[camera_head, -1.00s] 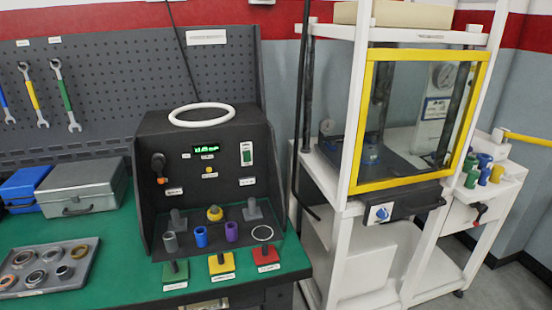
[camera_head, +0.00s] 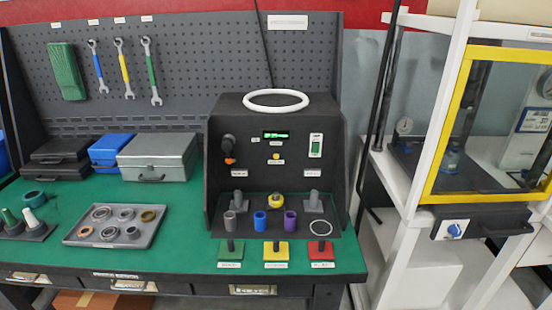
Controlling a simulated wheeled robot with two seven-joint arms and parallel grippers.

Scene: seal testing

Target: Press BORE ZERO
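A black test console (camera_head: 223,178) stands on the green bench. Its front panel has a small green lit display (camera_head: 276,134). A small round yellow button (camera_head: 276,156) sits below the display, with a white label under it. The label text is too small to read, so I cannot tell which control is marked BORE ZERO. A black knob (camera_head: 228,141) with an orange part is at the panel's left, and a green and white switch (camera_head: 316,145) at its right. Neither of my grippers is in view.
A grey tray of rings (camera_head: 72,238) and toolboxes (camera_head: 158,157) are left. A yellow-framed cabinet (camera_head: 436,150) stands right.

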